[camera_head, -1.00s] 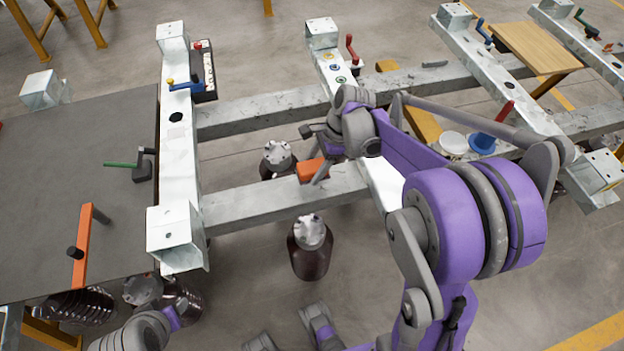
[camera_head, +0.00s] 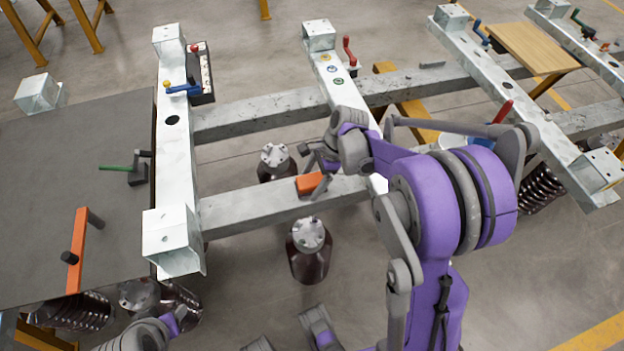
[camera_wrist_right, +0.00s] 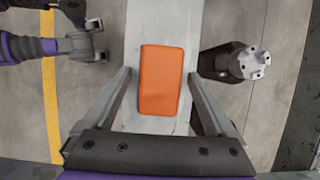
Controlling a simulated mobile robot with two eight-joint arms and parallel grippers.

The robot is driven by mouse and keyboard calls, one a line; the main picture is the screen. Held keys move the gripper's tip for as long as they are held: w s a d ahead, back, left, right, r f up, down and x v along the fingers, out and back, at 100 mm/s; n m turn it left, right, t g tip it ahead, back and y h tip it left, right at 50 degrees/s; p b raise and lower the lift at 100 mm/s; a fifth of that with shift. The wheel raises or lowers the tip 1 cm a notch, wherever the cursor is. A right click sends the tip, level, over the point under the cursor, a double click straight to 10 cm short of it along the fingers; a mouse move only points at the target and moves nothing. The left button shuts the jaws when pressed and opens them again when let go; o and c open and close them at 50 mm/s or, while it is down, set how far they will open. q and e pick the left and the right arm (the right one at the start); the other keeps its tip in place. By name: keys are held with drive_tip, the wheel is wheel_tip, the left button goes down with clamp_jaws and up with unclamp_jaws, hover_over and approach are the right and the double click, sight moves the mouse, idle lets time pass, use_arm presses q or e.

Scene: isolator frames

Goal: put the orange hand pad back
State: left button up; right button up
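The orange hand pad (camera_head: 310,183) shows at the grey cross beam (camera_head: 250,206) in the head view. In the right wrist view the pad (camera_wrist_right: 161,80) lies lengthwise over the pale beam (camera_wrist_right: 155,25). My right gripper (camera_wrist_right: 159,74) is open, one finger on each side of the pad, with a visible gap on both sides. In the head view the right gripper (camera_head: 318,178) is at the pad, partly hidden by its own wrist. I cannot tell the height of the fingertips above the beam. My left arm shows at the bottom left; its gripper cannot be made out.
A dark table (camera_head: 60,150) at the left bears an orange bar (camera_head: 76,255) and a green-handled lever (camera_head: 125,168). Metal posts and coloured levers stand around.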

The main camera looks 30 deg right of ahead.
drive_tip(key=shift+r, duration=0.15)
drive_tip(key=shift+r, duration=0.3)
drive_tip(key=p+v, duration=0.2)
drive_tip(key=v, duration=0.9)
drive_tip(key=shift+s+a+f+n+t+h, duration=0.4)
drive_tip(key=shift+s+a+n+t+h, duration=0.3)
drive_tip(key=shift+s+a+n, duration=1.8)
drive_tip(key=shift+s+a+f+n+t+h, duration=0.55)
drive_tip(key=shift+s+a+n, duration=0.7)
drive_tip(key=shift+s+n, duration=2.4)
drive_tip(key=shift+s+a+f+n+t+h, duration=0.25)
drive_tip(key=shift+s+a+n+t+h, duration=0.55)
drive_tip(key=shift+s+a+n, duration=2.3)
drive_tip(key=shift+w+d+n, duration=1.15)
drive_tip(key=shift+w+d, duration=0.05)
drive_tip(key=shift+d, duration=0.05)
